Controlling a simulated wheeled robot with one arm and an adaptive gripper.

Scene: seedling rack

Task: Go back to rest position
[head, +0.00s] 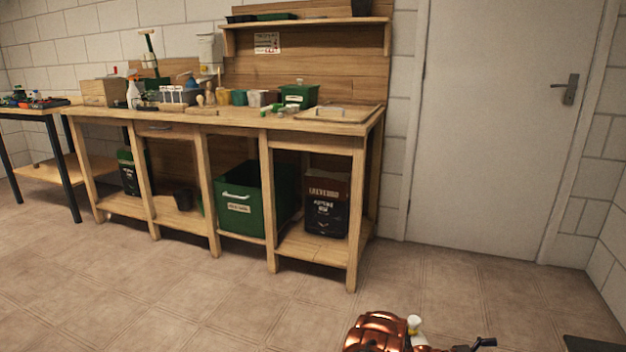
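A copper-coloured part of my arm shows at the bottom edge of the head view, right of centre, over the floor. A small dark piece beside it, cut off by the frame's lower edge, may be part of my gripper (482,344). Its fingers cannot be made out, so I cannot tell whether it is open or shut. I see no object held there. My arm is apart from the wooden workbench (225,116) in the picture.
The workbench carries pots, a spray bottle (133,94), a green box (299,95) and a tray (337,113). Under it stand a green crate (245,205) and a dark bag (326,205). A closed door (490,130) is at right. The tiled floor (190,300) in front is clear.

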